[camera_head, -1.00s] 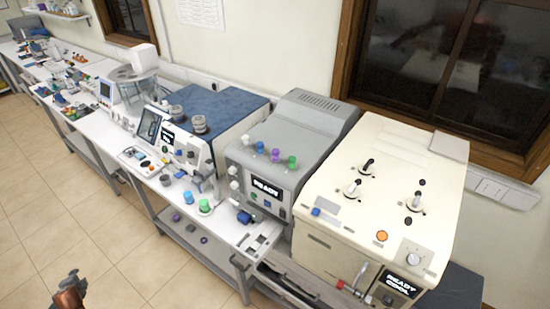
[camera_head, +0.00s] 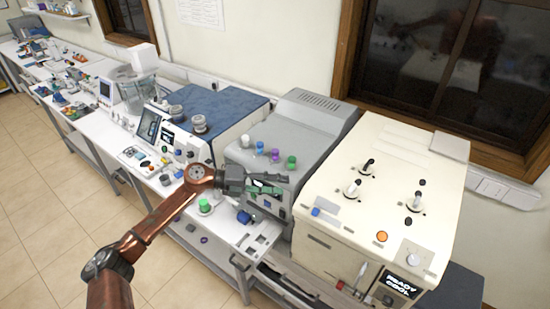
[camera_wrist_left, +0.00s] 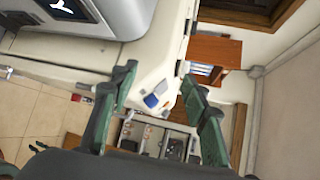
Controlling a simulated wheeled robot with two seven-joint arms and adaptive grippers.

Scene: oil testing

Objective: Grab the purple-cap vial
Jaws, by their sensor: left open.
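The purple-cap vial (camera_head: 275,155) stands upright on the front top of the grey machine (camera_head: 305,122), between a blue-cap vial (camera_head: 260,147) and a green-cap vial (camera_head: 292,162). My left gripper (camera_head: 280,185) is in front of that machine, below and apart from the vials, and covers part of its front panel. In the left wrist view its two green fingers (camera_wrist_left: 158,92) are spread with nothing between them. The vials cannot be made out in the wrist view. My right gripper does not show.
A cream machine (camera_head: 390,180) with upright knobs stands to the right. A blue-topped machine (camera_head: 215,107) stands to the left. A green-capped item (camera_head: 205,205) is on the white bench beneath my left arm. Open air lies above the vials.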

